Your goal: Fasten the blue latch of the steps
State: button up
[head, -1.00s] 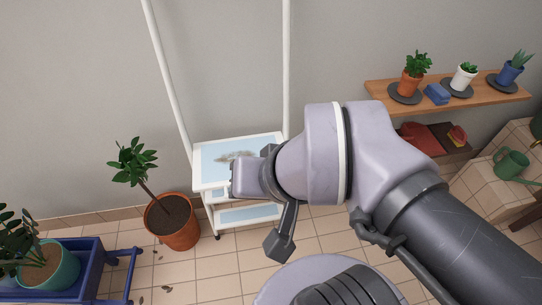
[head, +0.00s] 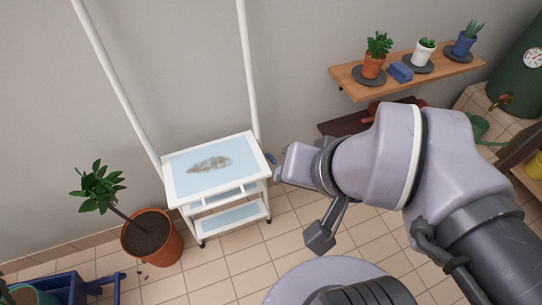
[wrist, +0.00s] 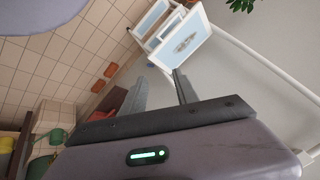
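The steps (head: 178,203) are white with pale blue treads and two tall white rails, standing against the wall in the head view. A brown smudge marks the top tread. The steps also show tilted at the top of the wrist view (wrist: 207,35). A small blue piece, seemingly the blue latch (head: 271,158), is at the right edge of the top step; its exact position is too small to tell. My gripper (wrist: 160,76) has its two fingers apart with nothing between them. In the head view it is just right of the steps, close to the blue piece, its fingers mostly hidden.
A potted plant (head: 152,240) stands left of the steps, with a blue cart (head: 75,287) at the lower left. A wooden shelf (head: 440,71) with several small pots and a blue block (head: 401,72) is at the right. Tiled floor in front of the steps is clear.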

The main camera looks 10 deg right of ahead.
aim_at(273, 161)
jog(key=i+j+z, duration=0.15)
jog(key=i, duration=0.3)
jog(key=i+j+z, duration=0.1)
jog(key=i, duration=0.4)
jog(key=j, duration=0.1)
